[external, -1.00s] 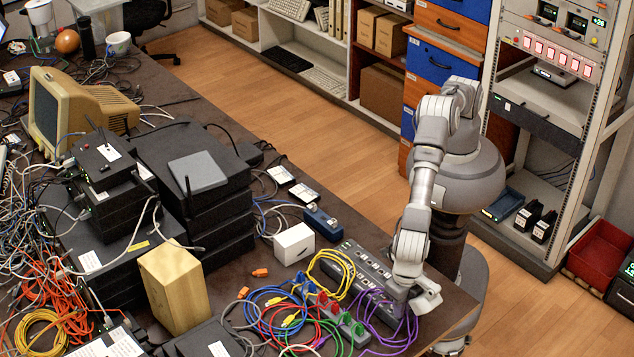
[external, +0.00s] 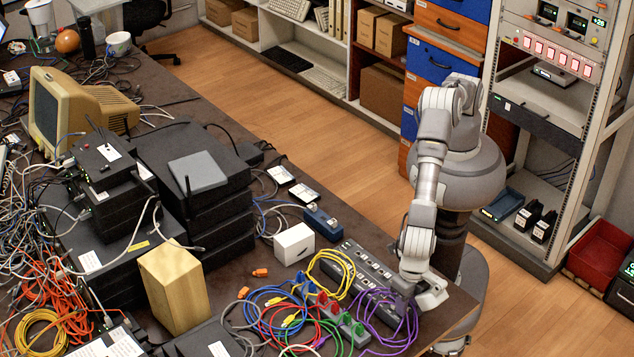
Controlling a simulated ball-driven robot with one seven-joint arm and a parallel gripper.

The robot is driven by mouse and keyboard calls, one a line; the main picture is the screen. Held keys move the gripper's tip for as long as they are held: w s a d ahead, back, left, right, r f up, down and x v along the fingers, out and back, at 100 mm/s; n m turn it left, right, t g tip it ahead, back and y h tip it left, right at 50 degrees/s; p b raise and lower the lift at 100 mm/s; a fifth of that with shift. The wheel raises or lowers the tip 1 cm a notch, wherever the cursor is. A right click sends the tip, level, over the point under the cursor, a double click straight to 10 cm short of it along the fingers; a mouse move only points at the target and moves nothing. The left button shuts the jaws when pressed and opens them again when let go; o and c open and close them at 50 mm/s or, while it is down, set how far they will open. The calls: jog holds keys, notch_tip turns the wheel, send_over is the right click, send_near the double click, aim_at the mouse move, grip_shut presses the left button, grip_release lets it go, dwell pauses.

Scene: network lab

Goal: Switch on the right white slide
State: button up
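A dark grey switch panel (external: 352,262) lies near the right end of the table, with several small white slides on its top. Which of them is the right white slide I cannot tell for sure, as my arm covers the panel's right end. My gripper (external: 408,303) points down at that right end, above the purple cables (external: 378,322). Its fingertips are small and partly hidden, so I cannot see whether they are apart or touching the panel.
Yellow cable loops (external: 333,270) lie over the panel's left part. A power strip with red and green plugs (external: 330,305) lies in front. A white box (external: 294,244) and a blue device (external: 322,222) stand behind left.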

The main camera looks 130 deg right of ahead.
notch_tip(320, 180, up, 8)
jog(key=p, duration=0.2)
jog(key=shift+f+p, duration=0.1)
jog(key=shift+p, duration=0.3)
